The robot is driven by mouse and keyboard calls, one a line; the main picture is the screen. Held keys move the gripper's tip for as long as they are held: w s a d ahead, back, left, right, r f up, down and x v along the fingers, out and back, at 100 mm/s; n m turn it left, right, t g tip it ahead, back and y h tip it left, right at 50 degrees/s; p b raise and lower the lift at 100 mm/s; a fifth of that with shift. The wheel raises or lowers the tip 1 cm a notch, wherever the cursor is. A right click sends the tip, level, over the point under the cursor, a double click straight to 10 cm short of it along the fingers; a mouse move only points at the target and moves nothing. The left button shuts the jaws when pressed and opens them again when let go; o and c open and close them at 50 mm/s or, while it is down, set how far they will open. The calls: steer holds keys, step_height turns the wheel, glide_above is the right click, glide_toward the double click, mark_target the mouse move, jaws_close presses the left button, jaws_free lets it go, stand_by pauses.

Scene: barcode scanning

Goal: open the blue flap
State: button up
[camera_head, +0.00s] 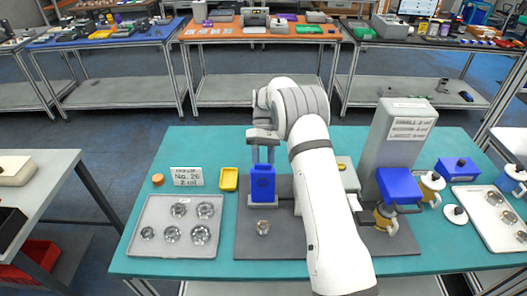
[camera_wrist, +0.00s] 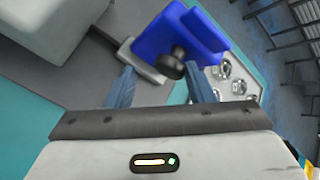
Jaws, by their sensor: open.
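The blue flap (camera_head: 262,186) stands roughly upright on a fixture on the dark grey mat (camera_head: 249,240). In the wrist view the blue flap (camera_wrist: 160,38) fills the top middle, with a dark round knob (camera_wrist: 187,56) on its near side. My gripper (camera_head: 262,160) is open and points down at the flap's top. In the wrist view my gripper (camera_wrist: 160,86) has its two fingers apart, with the knob near the right finger. I cannot tell whether a finger touches the knob or flap.
A grey tray (camera_head: 140,238) with several round metal parts lies left of the mat. A tall grey machine (camera_head: 385,145) and another blue block (camera_head: 400,186) are on the right.

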steer(key=p+v, duration=0.2)
steer(key=v, duration=0.5)
steer(key=shift+w+r+p, duration=0.2)
steer(key=shift+r+p, duration=0.1)
steer(key=shift+p, duration=0.1)
steer(key=shift+d, duration=0.15)
steer(key=shift+c, duration=0.5)
